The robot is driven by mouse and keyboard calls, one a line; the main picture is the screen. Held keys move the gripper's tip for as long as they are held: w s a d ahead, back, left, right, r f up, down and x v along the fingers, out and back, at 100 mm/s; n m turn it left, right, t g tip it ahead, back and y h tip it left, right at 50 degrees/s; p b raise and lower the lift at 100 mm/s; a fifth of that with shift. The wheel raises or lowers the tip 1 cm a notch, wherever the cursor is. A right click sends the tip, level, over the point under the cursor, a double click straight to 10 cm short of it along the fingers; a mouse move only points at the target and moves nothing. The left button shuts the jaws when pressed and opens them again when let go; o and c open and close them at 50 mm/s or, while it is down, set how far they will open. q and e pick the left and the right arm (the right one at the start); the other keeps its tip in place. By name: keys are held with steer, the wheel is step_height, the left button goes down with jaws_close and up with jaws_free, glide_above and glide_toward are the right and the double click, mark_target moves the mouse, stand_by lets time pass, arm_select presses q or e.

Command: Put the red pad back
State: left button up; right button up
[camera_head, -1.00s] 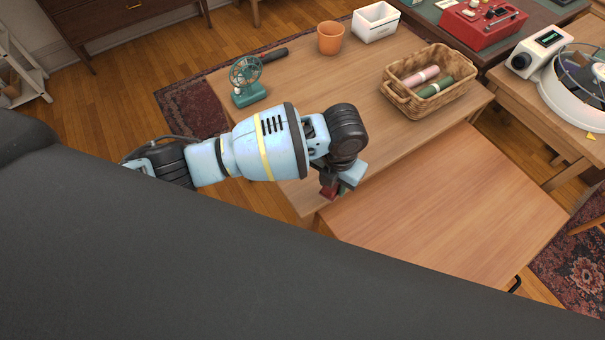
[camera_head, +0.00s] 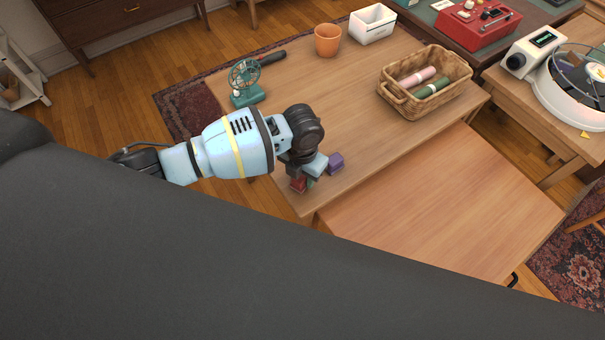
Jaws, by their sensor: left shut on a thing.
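The red pad (camera_head: 298,184) shows as a small dark red piece at the tip of my left gripper (camera_head: 304,181), over the near left corner of the wooden coffee table (camera_head: 340,110). My left gripper is shut on it, and a small greenish patch shows right beside it. The wrist hides much of the grip, and I cannot tell whether the pad touches the table. A purple block (camera_head: 336,162) sits on the table just right of the gripper. My right gripper is not in view.
A green fan (camera_head: 246,88), an orange pot (camera_head: 328,40), a white box (camera_head: 373,24) and a wicker basket (camera_head: 425,82) with rolls stand on the coffee table. A lower bare wooden surface (camera_head: 450,210) adjoins its near side. The table's middle is clear.

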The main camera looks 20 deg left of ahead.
arm_select(q)
steer(key=shift+f, duration=0.15)
steer(key=shift+f, duration=0.15)
steer(key=o, duration=1)
steer(key=shift+r, duration=0.2)
step_height(320, 180, up, 12)
steer(key=shift+r+p, duration=0.1)
steer(key=shift+p, duration=0.5)
